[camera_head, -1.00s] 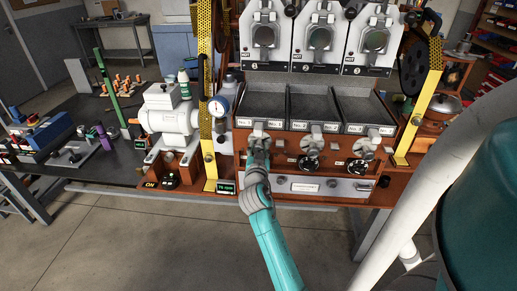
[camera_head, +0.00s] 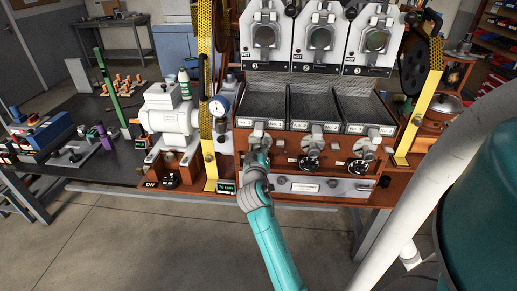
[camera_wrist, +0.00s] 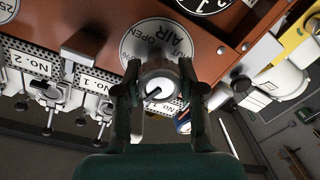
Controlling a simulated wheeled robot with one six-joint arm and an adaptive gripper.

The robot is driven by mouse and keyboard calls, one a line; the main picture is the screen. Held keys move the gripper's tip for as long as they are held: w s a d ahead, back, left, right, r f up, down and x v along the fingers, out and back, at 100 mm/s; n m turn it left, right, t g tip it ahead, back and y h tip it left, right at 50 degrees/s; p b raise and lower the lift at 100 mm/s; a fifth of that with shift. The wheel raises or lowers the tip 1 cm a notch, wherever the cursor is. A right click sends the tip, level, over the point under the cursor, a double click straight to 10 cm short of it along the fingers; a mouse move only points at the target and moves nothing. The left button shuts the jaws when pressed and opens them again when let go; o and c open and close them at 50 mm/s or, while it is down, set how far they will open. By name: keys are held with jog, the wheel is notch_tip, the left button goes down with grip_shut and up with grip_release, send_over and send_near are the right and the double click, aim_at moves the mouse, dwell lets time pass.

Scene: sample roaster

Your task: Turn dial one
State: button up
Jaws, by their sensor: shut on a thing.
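Dial one is a round knob (camera_wrist: 158,86) with a dark pointer mark, in front of a pale disc (camera_wrist: 158,42) lettered "AIR" and "OPEN". In the wrist view my gripper (camera_wrist: 159,97) has one finger on each side of it and is shut on it.
A yellow perforated post (camera_head: 209,150) and a pressure gauge (camera_head: 218,106) stand close to the left of my gripper. A drawer front (camera_head: 335,188) lies below. The floor in front is clear.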

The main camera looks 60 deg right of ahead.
jog(key=n, duration=0.6)
jog(key=shift+f+n+g, duration=0.1)
jog(key=shift+n+g, duration=0.2)
jog(key=shift+n, duration=0.1)
jog(key=n, duration=0.6)
jog(key=shift+f+g, duration=0.1)
jog(key=shift+g, duration=0.2)
jog(key=n, duration=0.7)
jog(key=shift+f+h, duration=0.1)
jog(key=shift+h, duration=0.2)
jog(key=n, duration=0.6)
jog(key=shift+n, duration=0.3)
jog(key=shift+s, duration=0.1)
jog(key=o, duration=1.2)
jog(key=shift+a, duration=0.1)
jog(key=v, duration=1.1)
jog(key=shift+a+f, duration=0.15)
jog(key=shift+a, duration=0.25)
